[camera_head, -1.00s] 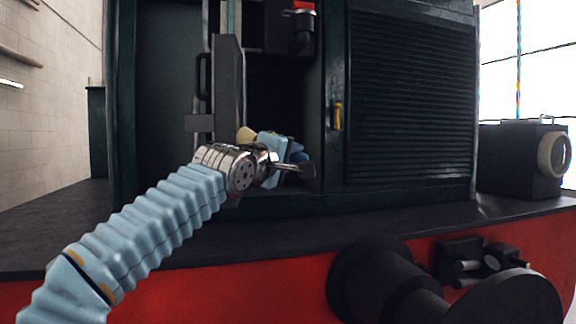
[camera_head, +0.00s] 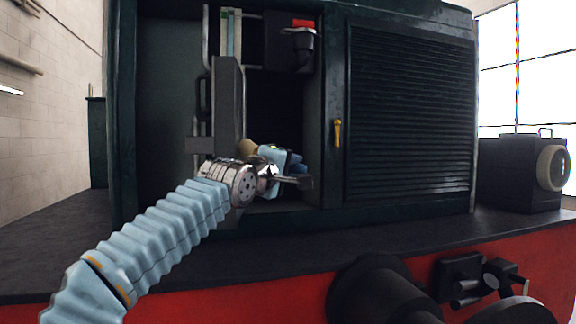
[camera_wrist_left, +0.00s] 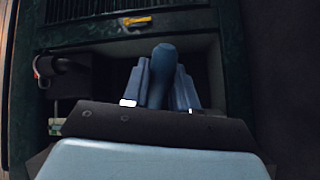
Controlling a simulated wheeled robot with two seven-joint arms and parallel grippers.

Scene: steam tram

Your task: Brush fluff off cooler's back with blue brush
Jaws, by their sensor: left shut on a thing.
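My left gripper (camera_head: 284,157) is inside the open bay of the dark green housing. In the left wrist view the gripper (camera_wrist_left: 160,88) is shut on the blue brush (camera_wrist_left: 162,68), whose rounded blue end shows between the light blue fingers. A bit of the brush (camera_head: 297,161) shows beside the fingers in the head view. A tan rounded thing (camera_head: 247,146) shows just left of the fingers; I cannot tell if it belongs to the brush. A grey upright slab (camera_head: 228,100) stands left of the gripper, perhaps the cooler. I see no fluff. My right gripper is out of view.
The bay's right post, with a yellow handle (camera_head: 337,132), and a louvred panel (camera_head: 410,105) stand to the right. A dark fitting with a red top (camera_head: 302,24) hangs above. The dark running board (camera_head: 400,234) below is clear. A black lamp box (camera_head: 515,172) stands far right.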

